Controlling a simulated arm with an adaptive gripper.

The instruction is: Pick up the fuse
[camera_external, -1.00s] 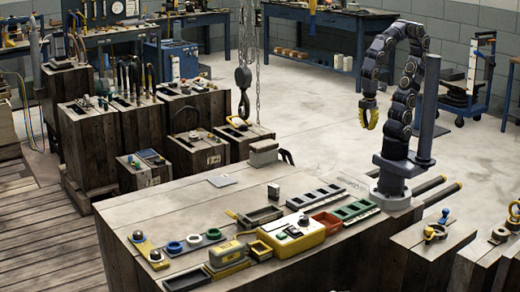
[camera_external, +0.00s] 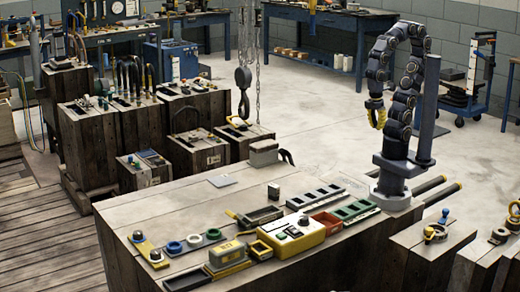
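A yellow control box (camera_external: 288,238) stands at the bench front. Around it are a dark tray (camera_external: 262,216), a reddish tray (camera_external: 326,221), a green slotted rack (camera_external: 357,209) and a strip of rings (camera_external: 193,241). A hook (camera_external: 243,78) hangs behind. The bench's left rear is mostly clear.

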